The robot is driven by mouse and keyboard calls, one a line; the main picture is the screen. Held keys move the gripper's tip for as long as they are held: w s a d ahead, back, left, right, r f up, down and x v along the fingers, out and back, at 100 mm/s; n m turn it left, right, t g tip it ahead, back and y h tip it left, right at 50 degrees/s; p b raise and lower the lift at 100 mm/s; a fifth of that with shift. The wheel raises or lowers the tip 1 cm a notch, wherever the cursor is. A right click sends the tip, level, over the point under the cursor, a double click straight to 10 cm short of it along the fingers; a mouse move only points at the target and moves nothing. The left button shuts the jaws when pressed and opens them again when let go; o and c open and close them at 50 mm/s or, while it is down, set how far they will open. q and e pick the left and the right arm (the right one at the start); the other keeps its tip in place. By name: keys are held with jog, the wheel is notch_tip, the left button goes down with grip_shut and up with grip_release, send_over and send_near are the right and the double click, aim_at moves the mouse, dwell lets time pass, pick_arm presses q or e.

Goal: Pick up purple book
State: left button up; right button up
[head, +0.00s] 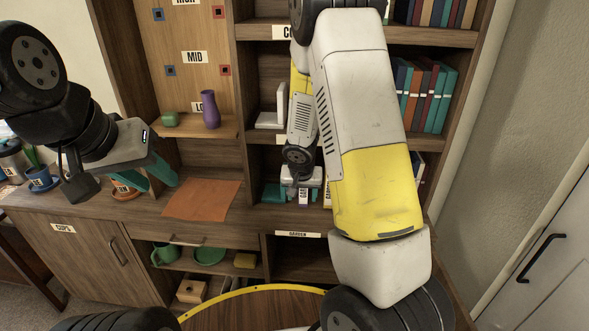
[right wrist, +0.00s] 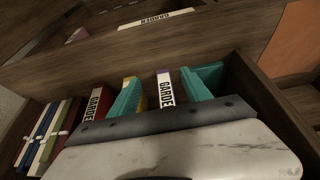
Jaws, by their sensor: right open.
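The purple book (right wrist: 163,78) stands upright in the lower shelf compartment in the right wrist view, with a white "GARDE" label on its spine. In the head view its labelled spine (head: 303,197) shows just below my right wrist. My right gripper (right wrist: 168,86) is open, with one teal finger on each side of this book. Whether the fingers touch it I cannot tell. My left gripper (head: 150,176) is open and empty, with its teal fingers apart above the counter at the left.
A dark red book (right wrist: 97,104) with a similar label and several other books stand left of the purple one. An orange mat (head: 203,200) lies on the counter. A purple vase (head: 210,110) stands on the small shelf. Compartment walls surround my right gripper.

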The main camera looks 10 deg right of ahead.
jog(key=w+d+f, duration=0.1)
jog(key=w, duration=0.5)
jog(key=w+d+f, duration=0.1)
jog(key=w, duration=0.1)
jog(key=shift+w+d+f, duration=0.3)
jog(key=shift+w+f, duration=0.05)
jog(key=shift+w, duration=0.05)
grip_shut()
